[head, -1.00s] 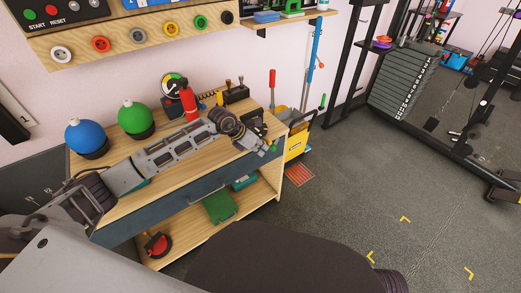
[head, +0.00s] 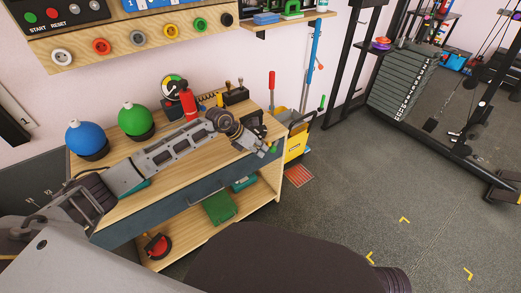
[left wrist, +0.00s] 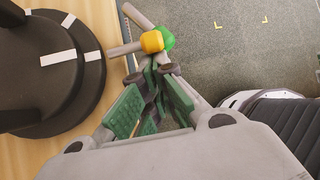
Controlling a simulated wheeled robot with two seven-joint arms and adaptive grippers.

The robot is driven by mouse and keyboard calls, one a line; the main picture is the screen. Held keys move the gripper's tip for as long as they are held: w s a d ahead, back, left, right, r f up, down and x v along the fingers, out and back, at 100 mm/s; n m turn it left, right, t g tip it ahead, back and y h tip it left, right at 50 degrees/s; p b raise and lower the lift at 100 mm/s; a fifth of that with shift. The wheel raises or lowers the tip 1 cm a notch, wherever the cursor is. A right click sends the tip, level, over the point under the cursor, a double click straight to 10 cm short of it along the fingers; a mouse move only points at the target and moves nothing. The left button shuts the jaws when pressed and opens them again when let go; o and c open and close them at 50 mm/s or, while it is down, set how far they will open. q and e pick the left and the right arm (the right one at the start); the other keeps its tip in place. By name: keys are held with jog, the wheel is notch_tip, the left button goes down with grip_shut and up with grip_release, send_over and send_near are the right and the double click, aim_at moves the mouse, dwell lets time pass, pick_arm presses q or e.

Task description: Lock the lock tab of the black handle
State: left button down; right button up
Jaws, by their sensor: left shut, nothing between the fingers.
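My left gripper (head: 267,149) is over the right end of the wooden bench. It also shows in the left wrist view (left wrist: 157,72), with its green-padded fingers shut and empty. Grey rods with a yellow end (left wrist: 151,41) and a green end (left wrist: 168,41) show just beyond the fingertips; I cannot tell whether they touch. A round black part with white marks (left wrist: 75,85) stands beside the gripper at the left. A black piece (head: 256,120) sits behind the gripper in the head view. I cannot make out which part is the black handle or its lock tab. My right gripper is not in view.
The bench (head: 110,212) holds a blue ball (head: 86,138), a green ball (head: 134,117), a red cylinder (head: 188,103) and a lever box (head: 235,95). A green case (head: 219,207) lies on its lower shelf. A yellow cart (head: 296,143) stands right of it.

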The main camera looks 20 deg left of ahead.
pick_arm(q)
jog(key=shift+r+h, duration=0.15)
jog(key=shift+h, duration=0.15)
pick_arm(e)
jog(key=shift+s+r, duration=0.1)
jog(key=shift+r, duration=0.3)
pick_arm(q)
jog(key=shift+r, duration=0.1)
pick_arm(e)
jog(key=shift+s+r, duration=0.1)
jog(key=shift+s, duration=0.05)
pick_arm(q)
jog(key=h, duration=0.1)
jog(key=r+n+g+h+p, duration=0.1)
jog(key=r+n+g+h, duration=0.1)
jog(key=h, duration=0.1)
jog(key=shift+w+a, duration=0.25)
jog(key=shift+a, duration=0.05)
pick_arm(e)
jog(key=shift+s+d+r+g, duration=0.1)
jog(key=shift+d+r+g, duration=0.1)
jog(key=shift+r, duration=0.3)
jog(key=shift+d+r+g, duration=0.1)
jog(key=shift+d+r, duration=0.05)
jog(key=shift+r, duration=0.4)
pick_arm(q)
jog(key=shift+r, duration=0.1)
